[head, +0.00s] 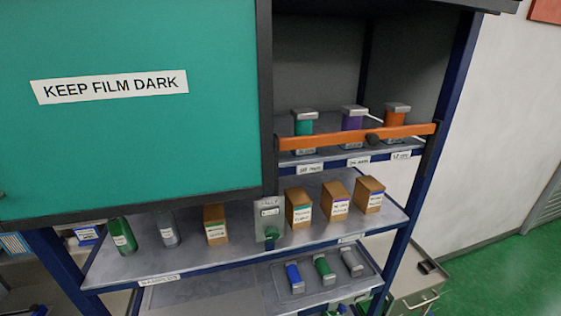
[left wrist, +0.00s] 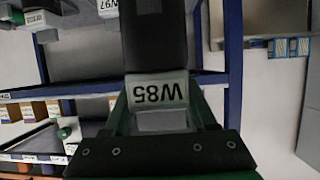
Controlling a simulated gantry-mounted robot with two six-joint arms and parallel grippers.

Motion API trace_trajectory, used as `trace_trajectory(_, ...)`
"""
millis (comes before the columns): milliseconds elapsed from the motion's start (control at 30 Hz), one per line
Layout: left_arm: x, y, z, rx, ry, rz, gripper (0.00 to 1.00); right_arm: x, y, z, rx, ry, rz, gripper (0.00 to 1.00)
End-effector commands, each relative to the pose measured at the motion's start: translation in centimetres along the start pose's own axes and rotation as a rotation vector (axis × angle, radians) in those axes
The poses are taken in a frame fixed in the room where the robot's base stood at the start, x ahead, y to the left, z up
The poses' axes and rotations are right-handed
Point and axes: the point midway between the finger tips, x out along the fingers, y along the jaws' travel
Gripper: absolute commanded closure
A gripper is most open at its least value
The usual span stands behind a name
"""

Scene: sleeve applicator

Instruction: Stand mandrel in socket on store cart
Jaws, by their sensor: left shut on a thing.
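My left gripper (left wrist: 160,112) is shut on the mandrel in the left wrist view. The mandrel has a black body (left wrist: 155,42) and a pale grey end with a white label reading W85, upside down in that view. The dark green fingers sit on either side of the grey end. The store cart (head: 400,235) fills much of the head view, with blue posts and grey shelves. I cannot tell which spot on it is the mandrel's socket. Neither gripper shows in the head view, and my right gripper is in neither view.
A teal door (head: 140,130) reading KEEP FILM DARK covers the upper left. An orange bar (head: 405,132) crosses the top shelf before several grey-capped units. Cartons (head: 336,200) and bottles (head: 122,236) stand on the middle shelf. A tray (head: 335,286) below holds three small cylinders.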

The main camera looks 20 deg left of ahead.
Motion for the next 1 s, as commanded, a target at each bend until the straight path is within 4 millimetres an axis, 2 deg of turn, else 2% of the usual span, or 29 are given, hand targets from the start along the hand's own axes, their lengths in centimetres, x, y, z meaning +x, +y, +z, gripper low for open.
trace_trajectory(200, -1.5, 6.0, 5.1, 0.076, -0.007, 0.177, 1.00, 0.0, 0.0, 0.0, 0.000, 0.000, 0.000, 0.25)
trace_trajectory(300, -2.5, 8.8, 7.2, 0.116, -0.005, 0.281, 1.00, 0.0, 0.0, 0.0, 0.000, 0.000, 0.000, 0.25)
trace_trajectory(433, -3.8, 11.7, 9.2, 0.162, -0.002, 0.397, 1.00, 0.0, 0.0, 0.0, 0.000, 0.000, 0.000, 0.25)
trace_trajectory(500, -4.2, 12.5, 9.6, 0.178, 0.001, 0.436, 1.00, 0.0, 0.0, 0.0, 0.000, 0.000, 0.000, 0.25)
trace_trajectory(667, -4.2, 13.1, 8.9, 0.191, 0.003, 0.469, 1.00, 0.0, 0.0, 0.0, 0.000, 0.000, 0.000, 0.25)
trace_trajectory(1000, -4.3, 13.3, 8.5, 0.199, 0.002, 0.484, 1.00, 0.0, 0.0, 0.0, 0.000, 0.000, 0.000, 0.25)
